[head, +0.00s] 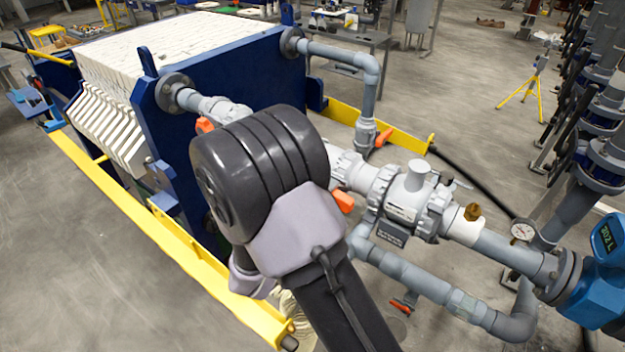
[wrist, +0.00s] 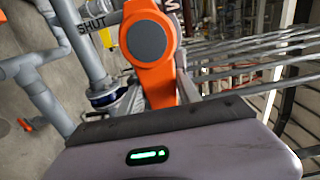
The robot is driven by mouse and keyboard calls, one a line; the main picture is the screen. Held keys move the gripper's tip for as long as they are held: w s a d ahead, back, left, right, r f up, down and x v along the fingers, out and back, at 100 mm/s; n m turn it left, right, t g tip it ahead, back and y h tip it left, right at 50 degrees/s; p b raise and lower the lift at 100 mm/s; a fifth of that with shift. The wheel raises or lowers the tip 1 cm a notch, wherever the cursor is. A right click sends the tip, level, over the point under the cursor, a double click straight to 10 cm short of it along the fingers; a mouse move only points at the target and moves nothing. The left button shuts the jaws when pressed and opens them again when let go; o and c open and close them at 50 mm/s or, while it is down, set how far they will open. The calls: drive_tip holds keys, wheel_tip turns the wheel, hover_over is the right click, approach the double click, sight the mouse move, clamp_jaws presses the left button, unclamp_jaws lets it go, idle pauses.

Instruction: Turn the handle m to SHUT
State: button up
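In the wrist view a large orange handle (wrist: 150,60) with a round grey cap fills the top centre. Its lower end runs down to the dark edge of my gripper (wrist: 158,118). The word SHUT (wrist: 90,30) is printed on a grey part left of the handle, and part of one more letter shows above right. The fingers are not clearly visible, so I cannot tell whether they grip the handle or only stand around it. In the head view my own arm hides the gripper and the handle it is at.
In the head view other orange handles show beside my arm (head: 343,201), on the rear pipe (head: 383,137) and on the low pipe (head: 403,306). Grey pipework (head: 400,195) runs right to a gauge (head: 523,231) and blue meter (head: 605,255). A yellow rail (head: 165,230) borders the filter press (head: 220,80).

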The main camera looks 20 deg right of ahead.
clamp_jaws()
wheel_tip(320, 180, down, 2)
drive_tip(key=m+b, duration=0.2)
drive_tip(key=b, duration=0.1)
drive_tip(key=shift+m, duration=0.3)
drive_tip(key=shift+w+f+m+b, duration=0.1)
drive_tip(key=shift+m+b, duration=0.2)
drive_tip(key=shift+m, duration=0.3)
drive_tip(key=w+a+f+m+b, duration=0.3)
drive_tip(key=w+m+b, duration=0.2)
drive_tip(key=m+b, duration=0.9)
drive_tip(key=shift+a+f+m, duration=0.25)
drive_tip(key=shift+a+m, duration=0.15)
drive_tip(key=shift+m, duration=0.2)
drive_tip(key=o, duration=0.6)
unclamp_jaws()
drive_tip(key=o, duration=0.3)
drive_tip(key=shift+w+a, duration=0.1)
drive_tip(key=shift+a, duration=0.05)
drive_tip(key=shift+o, duration=0.2)
